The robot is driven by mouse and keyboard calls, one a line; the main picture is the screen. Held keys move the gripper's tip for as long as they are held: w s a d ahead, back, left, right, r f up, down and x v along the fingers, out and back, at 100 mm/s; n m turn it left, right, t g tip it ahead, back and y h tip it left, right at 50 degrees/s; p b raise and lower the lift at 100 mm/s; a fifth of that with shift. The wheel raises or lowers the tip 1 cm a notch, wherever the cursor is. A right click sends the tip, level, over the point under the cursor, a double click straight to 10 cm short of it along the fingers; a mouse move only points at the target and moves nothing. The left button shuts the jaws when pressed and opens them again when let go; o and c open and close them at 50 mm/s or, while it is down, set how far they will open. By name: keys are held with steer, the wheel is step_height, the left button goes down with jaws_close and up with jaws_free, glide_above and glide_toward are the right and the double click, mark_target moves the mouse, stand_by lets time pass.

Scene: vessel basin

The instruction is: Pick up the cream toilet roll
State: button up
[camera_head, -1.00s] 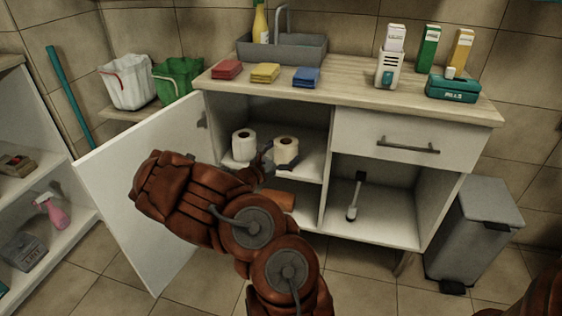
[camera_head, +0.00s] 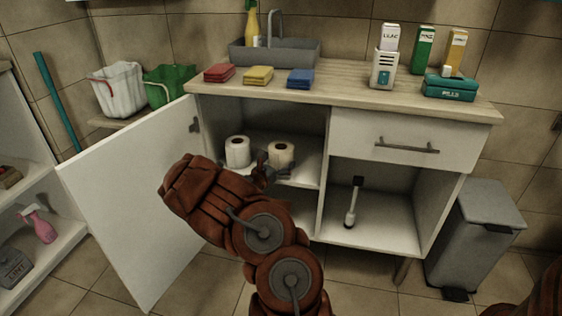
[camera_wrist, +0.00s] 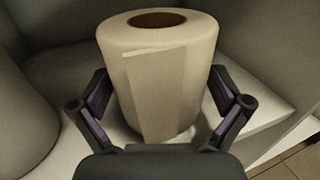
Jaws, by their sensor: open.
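The cream toilet roll (camera_head: 281,154) stands upright on the upper shelf inside the open cabinet bay. A white toilet roll (camera_head: 237,152) stands to its left. My gripper (camera_head: 268,172) reaches into the bay in front of the cream roll. In the wrist view the cream roll (camera_wrist: 160,80) fills the middle, its loose sheet edge facing me. My gripper (camera_wrist: 160,108) is open there, one finger on each side of the roll's lower half. I cannot tell whether the fingers touch it. The other roll (camera_wrist: 20,110) shows in part at the left edge.
The cabinet door (camera_head: 135,205) stands open at the left. The cabinet shelf (camera_wrist: 262,118) has bare room right of the cream roll. A divider (camera_head: 325,170) closes the bay's right side. A brush (camera_head: 352,203) stands in the right bay. A grey bin (camera_head: 477,235) stands at the right.

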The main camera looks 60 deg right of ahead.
steer(key=shift+w+d, duration=0.1)
steer(key=shift+d, duration=0.65)
steer(key=c, duration=0.9)
steer(key=shift+c, duration=0.2)
